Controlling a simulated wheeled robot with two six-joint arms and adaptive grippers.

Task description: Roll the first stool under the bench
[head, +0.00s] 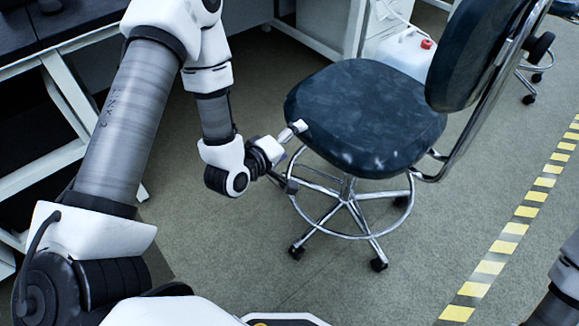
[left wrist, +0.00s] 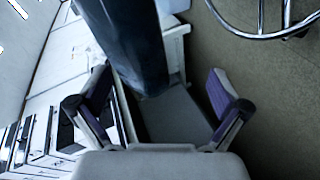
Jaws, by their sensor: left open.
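The first stool has a dark blue round seat (head: 365,115), a tall backrest, a chrome foot ring and a wheeled star base. It stands upright on the floor in the middle of the head view. My left gripper (head: 290,158) is at the seat's left edge, one finger at the rim's top and the other lower. In the left wrist view the spread fingers (left wrist: 158,98) have the dark seat edge (left wrist: 130,35) reaching between them; I cannot tell whether they touch it. A bench with a black top (head: 60,22) and white frame is at upper left. My right gripper is out of view.
A white container with a red cap (head: 405,50) stands behind the seat, near white furniture legs. Another stool's wheeled base (head: 532,75) shows at upper right. Yellow-striped floor tape (head: 510,230) runs along the right. The floor below the stool is clear.

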